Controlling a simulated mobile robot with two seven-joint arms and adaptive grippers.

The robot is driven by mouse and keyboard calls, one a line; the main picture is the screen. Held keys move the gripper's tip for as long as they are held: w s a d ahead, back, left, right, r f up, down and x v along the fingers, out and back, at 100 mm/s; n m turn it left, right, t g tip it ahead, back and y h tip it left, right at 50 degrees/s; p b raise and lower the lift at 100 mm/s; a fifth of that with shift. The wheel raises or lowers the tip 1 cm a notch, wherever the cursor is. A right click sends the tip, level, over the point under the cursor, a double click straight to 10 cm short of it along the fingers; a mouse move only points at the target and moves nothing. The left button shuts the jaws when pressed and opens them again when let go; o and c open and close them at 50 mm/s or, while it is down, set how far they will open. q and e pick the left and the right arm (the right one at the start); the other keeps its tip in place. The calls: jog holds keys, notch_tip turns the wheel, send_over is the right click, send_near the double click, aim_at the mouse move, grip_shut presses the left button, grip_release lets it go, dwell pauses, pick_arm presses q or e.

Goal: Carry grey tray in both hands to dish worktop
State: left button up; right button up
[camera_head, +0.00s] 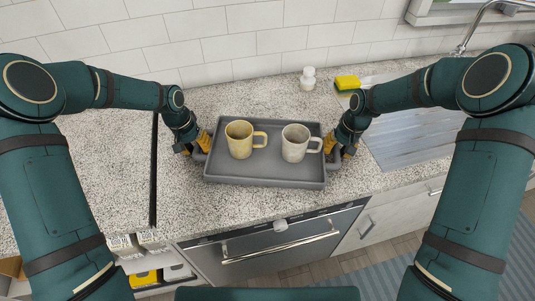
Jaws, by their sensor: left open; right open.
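The grey tray (265,181) sits on the speckled worktop (230,98) and carries two mugs. The yellow mug (240,140) stands left of centre and the pale speckled mug (295,143) stands right of centre, both upright with handles to the right. My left gripper (196,148) is at the tray's left end, by its handle. My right gripper (339,149) is at the tray's right end, by its handle. Both grippers are open; the arms partly hide the handles, and I cannot tell whether the fingers touch them.
A white bottle (308,79) and a yellow sponge (347,83) stand behind the tray. A ribbed metal draining area (415,135) and tap (475,28) are at the right. A dark gap (154,170) splits the worktop at the left. An oven (275,245) is below the front edge.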

jog(key=shift+a+r, duration=0.1)
pick_arm(q)
notch_tip(320, 180, up, 7)
jog(key=a, duration=0.1)
jog(key=shift+a, duration=0.2)
pick_arm(e)
notch_tip(320, 180, up, 12)
jog(key=d, duration=0.2)
jog(key=shift+d, duration=0.15)
jog(key=shift+s, duration=0.1)
